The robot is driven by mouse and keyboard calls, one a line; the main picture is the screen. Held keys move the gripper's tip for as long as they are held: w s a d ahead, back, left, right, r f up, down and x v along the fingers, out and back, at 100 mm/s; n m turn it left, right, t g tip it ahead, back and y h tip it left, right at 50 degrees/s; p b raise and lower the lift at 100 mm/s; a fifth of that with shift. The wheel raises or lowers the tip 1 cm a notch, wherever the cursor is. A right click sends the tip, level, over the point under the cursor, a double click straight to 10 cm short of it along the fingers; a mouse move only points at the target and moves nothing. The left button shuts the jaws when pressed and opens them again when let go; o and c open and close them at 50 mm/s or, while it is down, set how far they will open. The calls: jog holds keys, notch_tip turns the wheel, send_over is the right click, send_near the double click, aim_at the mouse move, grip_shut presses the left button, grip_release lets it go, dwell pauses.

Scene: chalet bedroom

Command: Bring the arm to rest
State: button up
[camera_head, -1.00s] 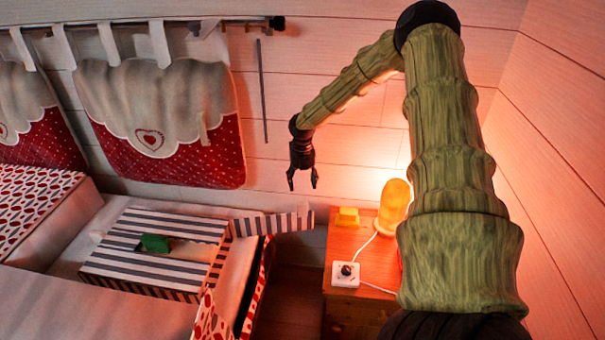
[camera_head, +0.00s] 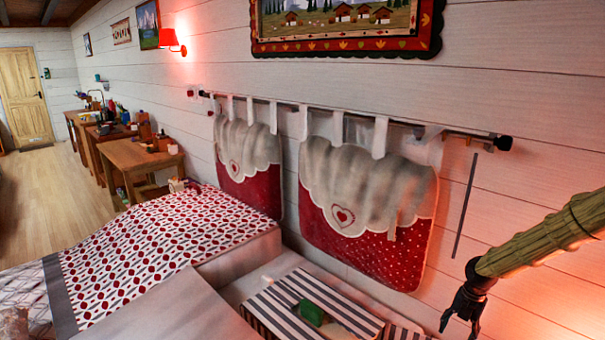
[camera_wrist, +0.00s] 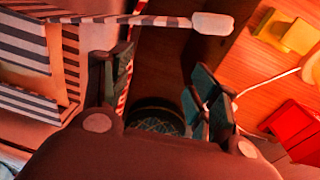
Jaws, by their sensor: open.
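My gripper (camera_head: 461,318) is at the lower right of the head view, at the end of my green, ridged arm. It hangs downward, open, in front of the white plank wall. In the wrist view my gripper (camera_wrist: 160,85) shows its two dark fingers spread wide apart, with nothing between them. Below the fingers the wrist view shows a dark gap between the striped box and the wooden nightstand (camera_wrist: 262,75).
A striped box (camera_head: 275,300) with a green object (camera_head: 311,312) on it lies beside the bed (camera_head: 150,240). Red-and-white hanging cushions (camera_head: 365,205) line the wall. In the wrist view, yellow (camera_wrist: 290,32) and red (camera_wrist: 298,128) objects sit on the nightstand. Desks (camera_head: 135,158) stand farther back.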

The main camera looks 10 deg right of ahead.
jog(key=s+a+f+m+y, duration=0.1)
jog(key=s+a+f+m, duration=0.35)
jog(key=a, duration=0.45)
jog(key=s+a+f+m, duration=0.4)
jog(key=s+a, duration=0.2)
jog(key=a, duration=0.2)
jog(key=s+a+f+m+y, duration=0.1)
jog(key=s+a+f+m, duration=0.4)
jog(key=a, duration=0.4)
jog(key=s+a+m+h, duration=0.1)
jog(key=s+a+m, duration=0.2)
jog(key=s+m, duration=0.3)
jog(key=s+a+f+m+h, duration=0.1)
jog(key=s+a+m, duration=0.2)
jog(key=s, duration=1.4)
jog(key=m, duration=0.4)
jog(key=shift+f+h, duration=0.3)
jog(key=shift+h, duration=0.1)
